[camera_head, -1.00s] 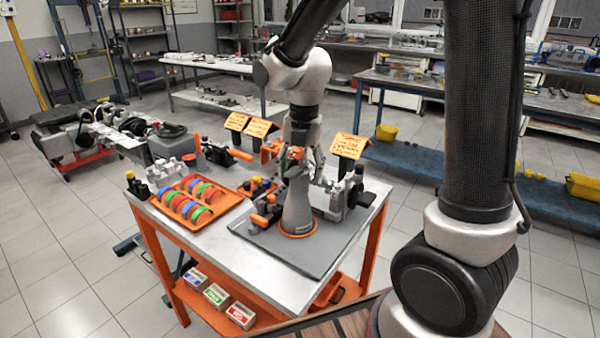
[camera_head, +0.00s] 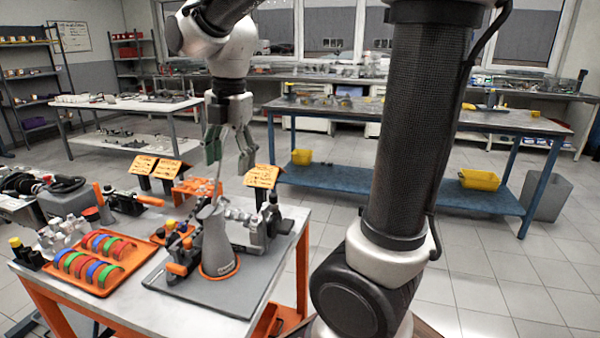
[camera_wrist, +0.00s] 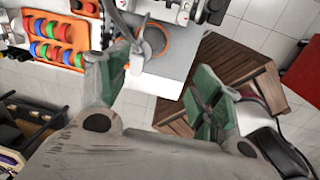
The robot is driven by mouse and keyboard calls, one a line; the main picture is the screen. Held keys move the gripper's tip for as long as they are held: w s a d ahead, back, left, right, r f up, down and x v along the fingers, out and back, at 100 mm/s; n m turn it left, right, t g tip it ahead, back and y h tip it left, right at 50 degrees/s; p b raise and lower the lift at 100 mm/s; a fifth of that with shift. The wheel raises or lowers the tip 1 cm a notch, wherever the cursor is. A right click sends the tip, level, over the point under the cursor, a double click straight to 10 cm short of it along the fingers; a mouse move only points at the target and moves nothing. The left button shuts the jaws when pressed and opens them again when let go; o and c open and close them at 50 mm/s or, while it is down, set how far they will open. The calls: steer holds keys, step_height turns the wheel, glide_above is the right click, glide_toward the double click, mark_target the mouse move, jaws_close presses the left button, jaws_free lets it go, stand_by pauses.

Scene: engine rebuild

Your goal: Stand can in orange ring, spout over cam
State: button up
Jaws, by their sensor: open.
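The grey conical can (camera_head: 217,243) stands upright inside the orange ring (camera_head: 235,271) on the grey mat. Its thin spout rises from the top; I cannot tell exactly which part of the cam assembly (camera_head: 262,225) lies under its tip. My gripper (camera_head: 228,165) is open and empty above the can, its green-padded fingers apart from the body. In the wrist view the gripper (camera_wrist: 155,92) has its fingers spread wide, with the can's grey top and spout (camera_wrist: 140,48) beyond them near the left finger, and the orange ring (camera_wrist: 190,38) partly showing.
An orange tray (camera_head: 104,290) of coloured half rings lies left of the mat (camera_head: 210,301). Orange signs (camera_head: 262,176) stand behind. A blue workbench (camera_head: 420,115) with yellow bins (camera_head: 480,180) is farther back. The space above the cart is open.

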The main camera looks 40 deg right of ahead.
steer(key=s+d+m+t, duration=0.1)
steer(key=s+d+m, duration=0.4)
steer(key=s+m, duration=0.3)
steer(key=s+d+m+t, duration=0.2)
steer(key=s+d+m, duration=0.3)
steer(key=m, duration=1.1)
steer(key=s, duration=0.2)
steer(key=shift+s+d+f+m+h, duration=0.3)
steer(key=shift+s+d+f, duration=0.05)
steer(key=shift+d+f, duration=0.05)
